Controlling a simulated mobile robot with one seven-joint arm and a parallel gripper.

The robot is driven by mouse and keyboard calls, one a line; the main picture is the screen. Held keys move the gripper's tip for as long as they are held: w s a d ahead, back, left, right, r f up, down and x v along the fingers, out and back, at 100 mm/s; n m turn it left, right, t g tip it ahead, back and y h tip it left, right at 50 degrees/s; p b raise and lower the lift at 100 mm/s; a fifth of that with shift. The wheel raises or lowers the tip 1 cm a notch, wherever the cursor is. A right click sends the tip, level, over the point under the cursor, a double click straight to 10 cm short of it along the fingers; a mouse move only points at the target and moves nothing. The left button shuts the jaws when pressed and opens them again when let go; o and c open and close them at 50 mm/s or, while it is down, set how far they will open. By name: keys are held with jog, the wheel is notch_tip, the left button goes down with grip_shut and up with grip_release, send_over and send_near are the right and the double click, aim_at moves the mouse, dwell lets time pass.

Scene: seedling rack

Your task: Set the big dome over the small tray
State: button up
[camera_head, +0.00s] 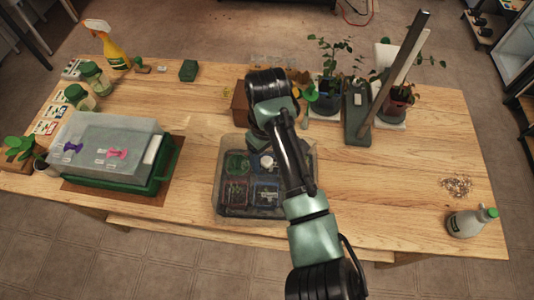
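A large translucent dome (92,131) is at the left of the wooden table, over a green tray (161,174). A purple clip and a pink clip show on the dome. The dome looks slightly askew on that tray, whose green wall shows at the right and front. A smaller dark tray (231,209) with clear-looking sides stands at the middle front and holds several coloured pots. My arm reaches over this smaller tray and covers part of it. My gripper's fingers are hidden behind my arm links, so I cannot see whether they hold anything.
A spray bottle (108,46), jars and seed packets stand at the back left. A white bottle (470,222) is at the front right. Table between dome and smaller tray is clear.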

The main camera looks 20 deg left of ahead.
notch_tip(320, 180, up, 13)
jog(key=p, duration=0.2)
dwell(0.4)
dwell(0.5)
